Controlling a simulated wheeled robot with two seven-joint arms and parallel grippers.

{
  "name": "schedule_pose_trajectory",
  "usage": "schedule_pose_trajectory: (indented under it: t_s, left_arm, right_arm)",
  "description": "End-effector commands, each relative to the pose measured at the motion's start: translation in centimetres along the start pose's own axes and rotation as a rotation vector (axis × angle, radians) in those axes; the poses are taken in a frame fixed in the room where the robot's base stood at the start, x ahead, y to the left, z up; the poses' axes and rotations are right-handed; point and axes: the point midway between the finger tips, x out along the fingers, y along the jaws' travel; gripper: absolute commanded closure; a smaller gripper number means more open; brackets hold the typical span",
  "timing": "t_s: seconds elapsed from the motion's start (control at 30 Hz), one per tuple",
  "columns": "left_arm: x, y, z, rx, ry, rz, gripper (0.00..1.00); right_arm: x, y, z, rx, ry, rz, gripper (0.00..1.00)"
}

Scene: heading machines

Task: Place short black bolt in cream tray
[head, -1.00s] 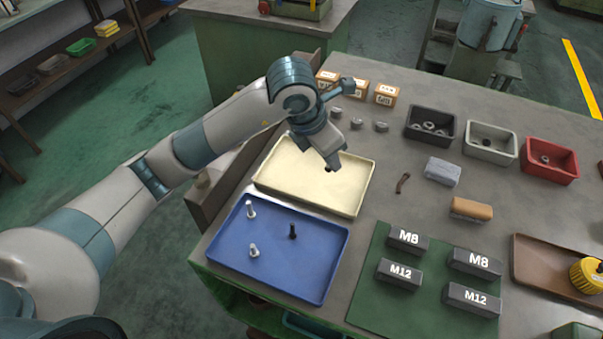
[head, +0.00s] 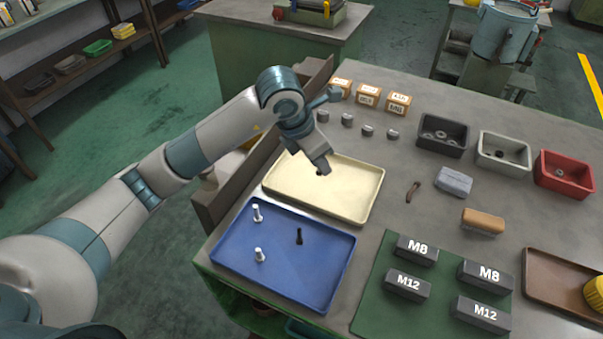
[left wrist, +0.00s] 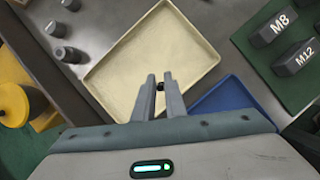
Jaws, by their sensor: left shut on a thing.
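My left gripper (head: 322,169) is shut on a small black bolt, just above the cream tray (head: 345,188). In the left wrist view the bolt (left wrist: 160,87) shows as a dark end between the fingertips (left wrist: 160,82); the fingers hide most of it. The cream tray (left wrist: 155,50) looks empty there, with the gripper over its near part. The blue tray (head: 270,275) sits in front of the cream one. It holds another black bolt (head: 299,237), upright, and two silver bolts (head: 257,213) (head: 260,255). My right gripper is not in view.
Right of the trays are a green mat (head: 385,315) with M8 and M12 blocks, a grey block (head: 454,181) and an orange-brown block (head: 482,221). Dark, grey and red bins (head: 567,180) stand behind. A low board (head: 245,190) borders the table's left edge.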

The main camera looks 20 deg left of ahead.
Motion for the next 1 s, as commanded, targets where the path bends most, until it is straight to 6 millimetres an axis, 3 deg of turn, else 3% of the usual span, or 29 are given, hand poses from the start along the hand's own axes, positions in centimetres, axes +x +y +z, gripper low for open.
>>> schedule_pose_trajectory:
  t_s: [0.2, 0.4, 0.8, 1.0]
  left_arm:
    - [2.2, 4.0, -2.3, -0.004, 0.002, 0.0, 1.0]
    - [3.0, 6.1, -3.3, -0.001, 0.0, 0.0, 1.0]
    - [3.1, 6.3, -3.4, 0.0, -0.001, 0.0, 1.0]
    - [4.8, 6.3, -4.2, 0.0, 0.0, -0.002, 1.0]
  right_arm:
    - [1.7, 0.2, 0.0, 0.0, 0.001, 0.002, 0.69]
    - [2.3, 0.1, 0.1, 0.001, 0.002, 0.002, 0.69]
    - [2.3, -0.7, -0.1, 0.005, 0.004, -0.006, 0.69]
    - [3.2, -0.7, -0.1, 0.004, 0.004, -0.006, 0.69]
